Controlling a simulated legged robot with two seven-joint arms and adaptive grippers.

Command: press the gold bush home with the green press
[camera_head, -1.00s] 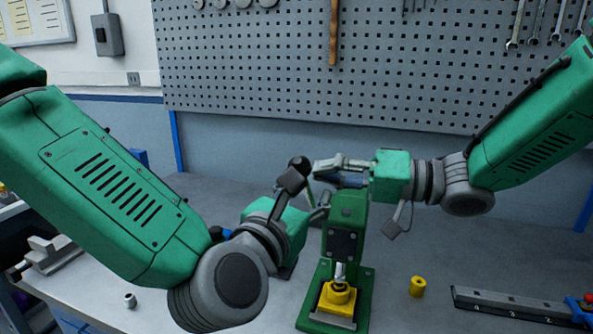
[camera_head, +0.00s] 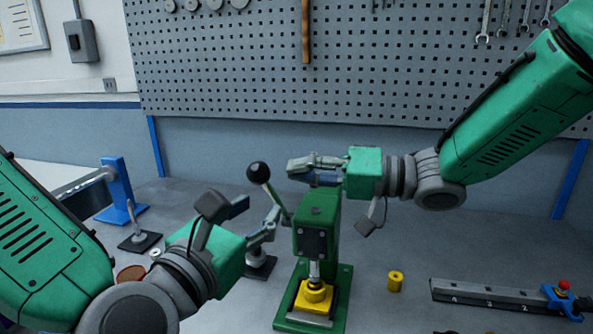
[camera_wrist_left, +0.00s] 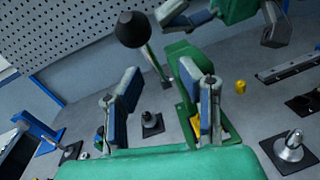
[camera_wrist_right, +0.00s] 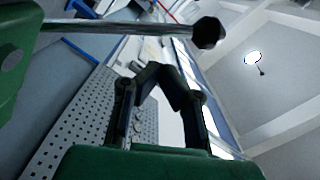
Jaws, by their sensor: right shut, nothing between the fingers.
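The green press (camera_head: 318,228) stands on the bench on its green base. Its lever, tipped with a black ball (camera_head: 258,172), leans up and left. Under the silver ram sits a yellow-gold piece (camera_head: 314,297); the ram's end meets or nearly meets its top, and I cannot tell how deep any bush sits. A separate gold bush (camera_head: 395,282) stands on the bench right of the press. My left gripper (camera_head: 248,222) is open and empty, left of the press, below the ball; its spread fingers also show in the left wrist view (camera_wrist_left: 163,98). My right gripper (camera_head: 306,170) is shut and empty above the press top.
A dark numbered rail with a blue end (camera_head: 490,299) lies at the right. A blue stand (camera_head: 120,190) and a black-based post (camera_head: 140,240) stand at the left. The perforated board rises behind. Bench between press and rail is mostly clear.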

